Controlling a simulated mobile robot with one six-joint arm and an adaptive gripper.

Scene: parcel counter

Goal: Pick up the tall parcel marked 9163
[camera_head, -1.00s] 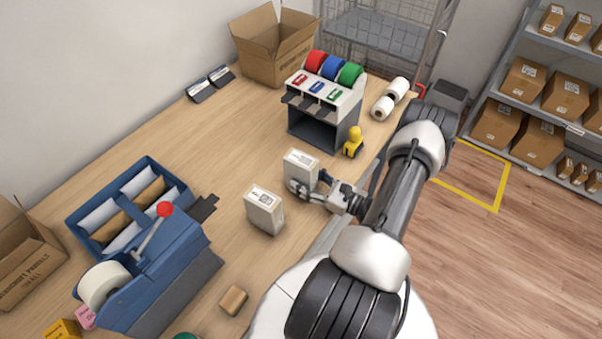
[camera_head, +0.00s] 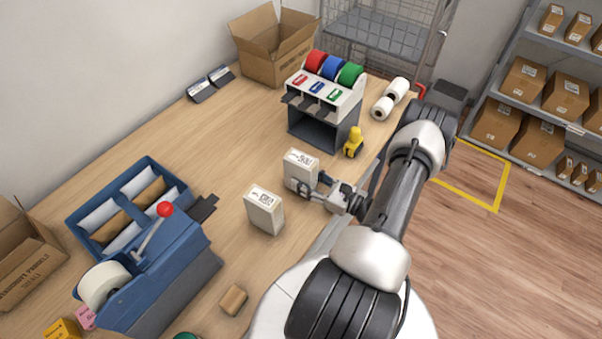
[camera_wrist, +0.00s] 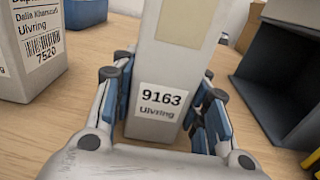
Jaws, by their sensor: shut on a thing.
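The tall parcel marked 9163 (camera_wrist: 163,98) is a pale grey upright box with a white label, between my fingers in the wrist view. In the head view the parcel (camera_head: 300,168) stands near the counter's front edge. My gripper (camera_head: 312,188) is shut on it from the front right; in the wrist view my gripper (camera_wrist: 165,100) has blue-padded fingers on both sides of it. Whether its base touches the counter is hard to tell. A second tall parcel marked 7520 (camera_wrist: 35,50) stands to the left, apart from it; it also shows in the head view (camera_head: 264,210).
A tape dispenser rack (camera_head: 323,105) stands behind, with a small yellow item (camera_head: 353,143) beside it. A blue tape machine (camera_head: 165,270) and a blue tray (camera_head: 85,237) are at the left. A small brown box (camera_head: 233,300) lies in front. The counter's middle (camera_head: 225,150) is clear.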

